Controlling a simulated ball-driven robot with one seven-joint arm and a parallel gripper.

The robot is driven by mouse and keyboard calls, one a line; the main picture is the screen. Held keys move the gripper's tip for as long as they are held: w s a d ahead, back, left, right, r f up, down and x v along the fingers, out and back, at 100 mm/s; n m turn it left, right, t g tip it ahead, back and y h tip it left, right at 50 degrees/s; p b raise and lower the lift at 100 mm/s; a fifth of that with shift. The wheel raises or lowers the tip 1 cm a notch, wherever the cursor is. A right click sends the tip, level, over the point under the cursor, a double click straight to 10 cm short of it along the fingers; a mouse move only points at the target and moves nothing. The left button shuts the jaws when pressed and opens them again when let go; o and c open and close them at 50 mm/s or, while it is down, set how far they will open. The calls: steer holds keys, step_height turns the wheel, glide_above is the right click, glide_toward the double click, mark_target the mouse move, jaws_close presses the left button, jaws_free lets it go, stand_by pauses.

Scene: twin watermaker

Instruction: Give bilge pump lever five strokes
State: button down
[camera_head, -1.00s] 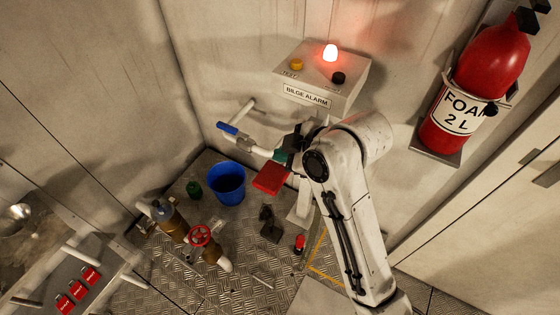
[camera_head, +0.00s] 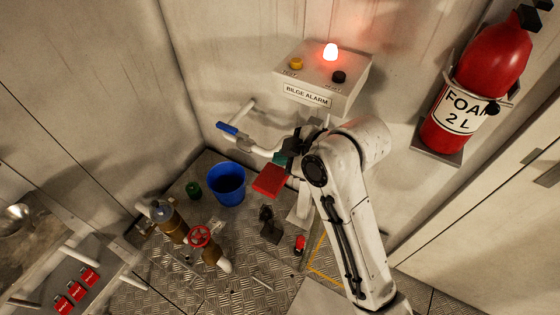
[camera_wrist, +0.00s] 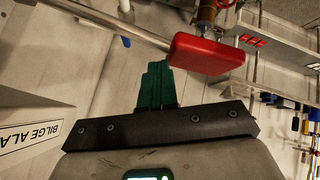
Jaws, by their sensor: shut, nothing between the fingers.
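A red block-shaped pad (camera_head: 270,180), which looks like the pump lever's grip, sits beside a white post (camera_head: 300,204) low by the wall. In the wrist view the red pad (camera_wrist: 208,54) is large, just beyond and to the right of my fingertips, with a pale bar running to it from the upper left. My gripper (camera_head: 281,160) has green fingers, closed together and empty. It also shows in the wrist view (camera_wrist: 156,75). The fingers are close to the pad; I cannot tell whether they touch it. My wrist hides part of the lever and post.
The bilge alarm box (camera_head: 322,78) with a lit red lamp is on the wall above my gripper. A blue-handled white pipe (camera_head: 228,128) is to the left. A blue bucket (camera_head: 227,184), a red valve wheel (camera_head: 200,236) and a small dark fixture (camera_head: 268,222) stand below.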

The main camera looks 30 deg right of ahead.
steer(key=shift+s+a+f+b, duration=0.15)
steer(key=shift+f+b, duration=0.2)
steer(key=shift+f, duration=0.4)
steer(key=shift+a+f+b, duration=0.1)
steer(key=shift+f+b, duration=0.25)
steer(key=shift+f, duration=0.35)
stand_by(1.0)
steer(key=shift+s+a+f+b, duration=0.1)
steer(key=shift+a+f+b, duration=0.1)
steer(key=shift+f, duration=0.25)
steer(key=shift+s+a+f+b, duration=0.1)
steer(key=shift+f+b, duration=0.1)
steer(key=shift+f, duration=0.2)
stand_by(1.0)
steer(key=shift+w+r+p, duration=0.2)
steer(key=shift+r+p, duration=1.55)
steer(key=shift+w+d+r+p, duration=0.1)
steer(key=shift+d+r+p, duration=0.2)
steer(key=shift+r+p, duration=0.5)
steer(key=shift+w+d+r+p, duration=0.1)
steer(key=shift+d+r+p, duration=0.15)
steer(key=shift+r+p, duration=0.55)
step_height(320, 180, up, 5)
steer(key=p, duration=0.4)
glide_above(280, 174)
steer(key=w+d, duration=0.2)
steer(key=shift+d+f, duration=0.1)
